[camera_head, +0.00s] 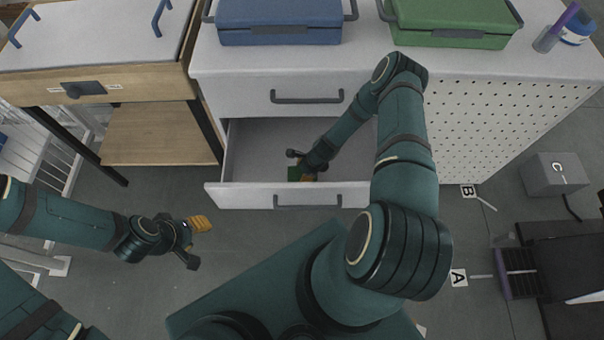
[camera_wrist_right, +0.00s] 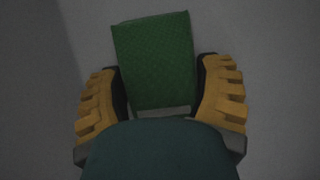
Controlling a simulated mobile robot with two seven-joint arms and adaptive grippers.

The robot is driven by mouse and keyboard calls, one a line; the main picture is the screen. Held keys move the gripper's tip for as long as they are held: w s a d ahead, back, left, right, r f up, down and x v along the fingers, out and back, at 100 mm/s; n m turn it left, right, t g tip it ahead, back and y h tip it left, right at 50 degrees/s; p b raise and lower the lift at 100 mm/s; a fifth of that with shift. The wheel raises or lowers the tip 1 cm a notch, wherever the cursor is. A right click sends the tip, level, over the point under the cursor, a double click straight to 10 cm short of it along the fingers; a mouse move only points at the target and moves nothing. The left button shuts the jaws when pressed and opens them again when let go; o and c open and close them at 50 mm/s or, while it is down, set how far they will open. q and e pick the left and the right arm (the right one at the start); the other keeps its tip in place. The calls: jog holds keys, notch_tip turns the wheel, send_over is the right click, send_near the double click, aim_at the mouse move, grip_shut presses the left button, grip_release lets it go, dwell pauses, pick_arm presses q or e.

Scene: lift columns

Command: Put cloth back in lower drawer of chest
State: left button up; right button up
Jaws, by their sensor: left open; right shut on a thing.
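The green cloth (camera_wrist_right: 157,62) lies between the yellow-padded fingers of my right gripper (camera_wrist_right: 160,108) in the right wrist view. It looks like a folded, flat-faced block. In the head view my right gripper (camera_head: 303,172) reaches down inside the open lower drawer (camera_head: 250,192), shut on the cloth, and a bit of the green cloth (camera_head: 294,173) shows beside it. Whether the cloth touches the drawer floor I cannot tell. My left gripper (camera_head: 196,243) is open and empty, over the floor left of the drawer. The white chest (camera_head: 340,80) has its upper drawer (camera_head: 300,97) shut.
A blue case (camera_head: 280,22) and a green case (camera_head: 455,22) stand on the chest top, with a blue-lidded container (camera_head: 577,28) at right. A wooden table (camera_head: 150,85) stands close on the left. A grey box marked C (camera_head: 556,172) is at right.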

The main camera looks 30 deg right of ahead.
jog(key=o, duration=0.7)
jog(key=shift+f, duration=0.1)
jog(key=o, duration=0.4)
jog(key=shift+d+r, duration=0.1)
jog(key=shift+r, duration=0.4)
jog(key=p+v, duration=0.3)
jog(key=v, duration=0.8)
jog(key=shift+s, duration=0.15)
jog(key=shift+r, duration=0.15)
